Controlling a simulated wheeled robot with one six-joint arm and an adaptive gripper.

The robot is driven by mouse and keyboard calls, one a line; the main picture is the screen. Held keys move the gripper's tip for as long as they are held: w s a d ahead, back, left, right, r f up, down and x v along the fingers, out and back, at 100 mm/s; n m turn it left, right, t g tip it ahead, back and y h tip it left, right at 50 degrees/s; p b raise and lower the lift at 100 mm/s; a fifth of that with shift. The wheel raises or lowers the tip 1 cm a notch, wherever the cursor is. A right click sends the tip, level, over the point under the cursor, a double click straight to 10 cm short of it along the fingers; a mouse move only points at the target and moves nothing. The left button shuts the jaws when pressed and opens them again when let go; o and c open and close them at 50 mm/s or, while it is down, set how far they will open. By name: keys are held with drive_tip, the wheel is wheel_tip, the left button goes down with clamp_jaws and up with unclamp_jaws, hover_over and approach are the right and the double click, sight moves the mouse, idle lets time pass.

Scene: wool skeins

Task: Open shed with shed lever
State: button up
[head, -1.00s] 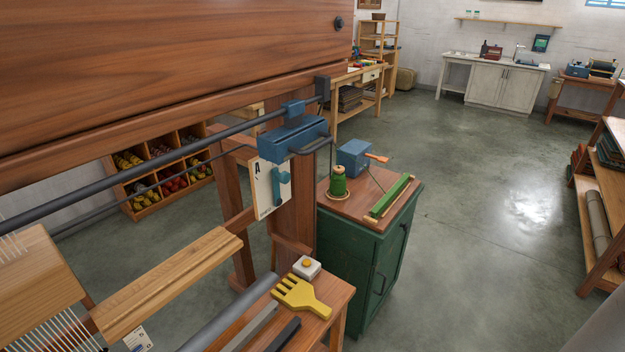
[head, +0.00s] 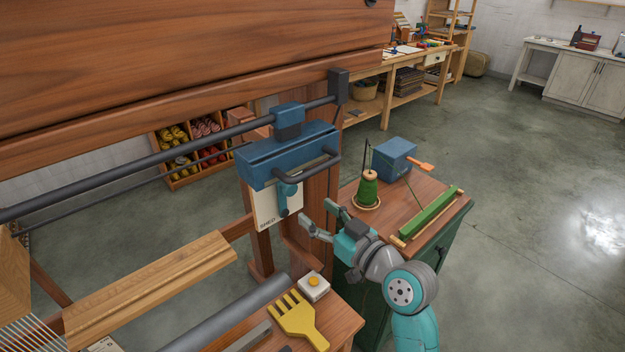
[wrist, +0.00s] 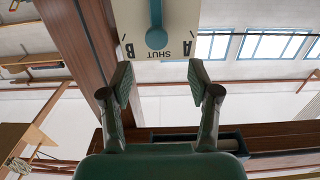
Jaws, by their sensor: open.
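In the wrist view the picture is upside down; the lever's round end (wrist: 156,39) lies by the word SHUT, between the marks A and B on the plate (wrist: 182,22). My gripper (head: 317,212) is open and empty, just right of and slightly below the lever. In the wrist view the gripper (wrist: 160,80) has its fingers apart, with the lever ahead between their lines, not touching.
The blue carriage (head: 284,157) and its dark handle bar (head: 325,172) overhang the lever. A wooden loom post (head: 312,190) stands behind. A green cabinet (head: 432,212) with a green spool (head: 368,190) is to the right. A yellow comb (head: 296,318) lies on the bench below.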

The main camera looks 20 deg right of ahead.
sight(292, 190)
drive_tip(key=x, duration=1.1)
drive_tip(key=shift+d+r, duration=0.15)
drive_tip(key=shift+d, duration=0.1)
clamp_jaws()
